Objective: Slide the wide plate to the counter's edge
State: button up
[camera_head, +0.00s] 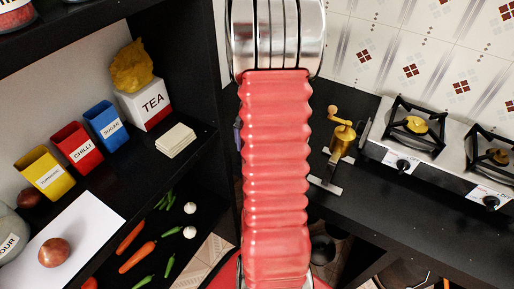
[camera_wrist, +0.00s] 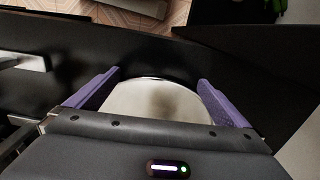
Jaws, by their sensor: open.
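In the wrist view a pale, round wide plate (camera_wrist: 155,100) lies on the black counter (camera_wrist: 75,48). Its near part is hidden by my gripper's body. My gripper (camera_wrist: 160,77) is open, with one purple finger on each side of the plate. I cannot tell whether the fingers touch it. The counter's edge runs across the top of the wrist view, a short way beyond the plate's far rim, with patterned floor below. In the head view my red arm hides the plate and nearly all of the gripper.
A brass grinder (camera_head: 342,140) stands on the counter right of my arm, with a gas stove (camera_head: 440,150) farther right. On the left, a black shelf (camera_head: 190,150) holds tins, a tea box (camera_head: 148,104) and a white board (camera_head: 85,225). Vegetables lie below.

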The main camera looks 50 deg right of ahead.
jog(key=shift+c, duration=0.6)
jog(key=c, duration=2)
